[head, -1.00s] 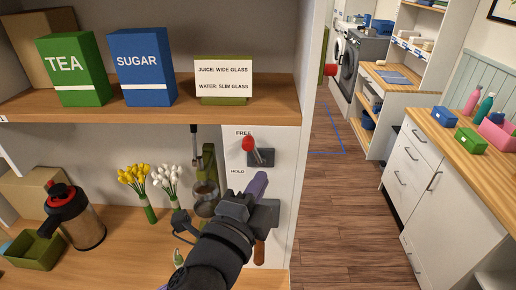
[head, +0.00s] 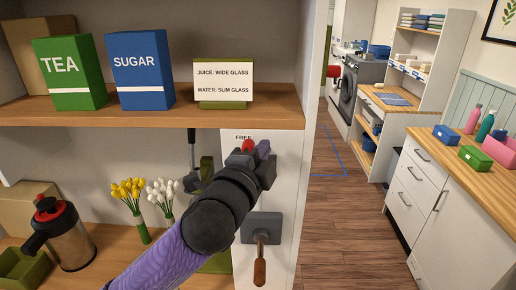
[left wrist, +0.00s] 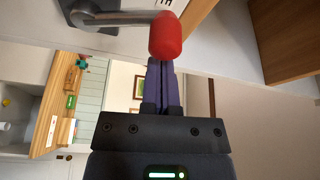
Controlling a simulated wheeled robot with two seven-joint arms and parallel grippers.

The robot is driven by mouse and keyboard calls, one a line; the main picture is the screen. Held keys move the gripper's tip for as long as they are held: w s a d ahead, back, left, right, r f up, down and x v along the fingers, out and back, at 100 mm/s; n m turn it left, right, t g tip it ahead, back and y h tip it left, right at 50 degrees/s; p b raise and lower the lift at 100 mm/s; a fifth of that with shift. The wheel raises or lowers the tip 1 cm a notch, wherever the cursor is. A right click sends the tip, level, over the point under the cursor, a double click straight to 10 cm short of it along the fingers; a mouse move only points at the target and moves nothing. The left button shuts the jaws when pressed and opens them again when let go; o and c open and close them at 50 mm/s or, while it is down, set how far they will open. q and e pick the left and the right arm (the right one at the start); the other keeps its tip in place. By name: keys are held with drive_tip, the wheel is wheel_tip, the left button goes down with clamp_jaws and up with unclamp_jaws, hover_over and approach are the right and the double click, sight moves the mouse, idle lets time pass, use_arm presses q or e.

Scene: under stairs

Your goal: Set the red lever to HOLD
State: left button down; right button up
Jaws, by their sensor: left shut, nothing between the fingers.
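The red lever's knob (head: 248,146) shows just below the FREE label (head: 243,138), up at the FREE end, on the white side panel. Its mount and the HOLD label are hidden behind my left arm. My left gripper (head: 263,149) is shut and empty, its purple fingers right beside the knob. In the left wrist view the red knob (left wrist: 166,37) sits on a grey metal arm (left wrist: 118,18). The shut fingertips (left wrist: 160,64) are at the knob's lower edge there; I cannot tell whether they touch it. My right gripper is not in view.
Below on the panel is a grey plate (head: 262,227) with a brown-handled lever (head: 260,265). A wooden shelf (head: 150,112) above holds a TEA box (head: 70,72), a SUGAR box (head: 140,68) and a sign (head: 223,82). Flowers (head: 130,195) and a flask (head: 62,238) stand below.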

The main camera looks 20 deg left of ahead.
use_arm(q)
drive_tip(key=shift+a+f, duration=0.1)
drive_tip(key=shift+a, duration=0.15)
drive_tip(key=shift+s+a+f+n+t+b, duration=0.15)
drive_tip(key=shift+a+n+t+b, duration=0.2)
drive_tip(key=shift+n+b, duration=0.25)
drive_tip(key=s+a+f+n+t+y+b, duration=0.1)
drive_tip(key=a+f+n+y+b, duration=0.3)
drive_tip(key=n, duration=1)
drive_tip(key=a+t+y+b, duration=0.1)
drive_tip(key=b, duration=0.2)
drive_tip(key=shift+s+n+y, duration=0.2)
drive_tip(key=shift+n+y, duration=0.1)
drive_tip(key=shift+y, duration=0.1)
drive_tip(key=shift+f, duration=0.2)
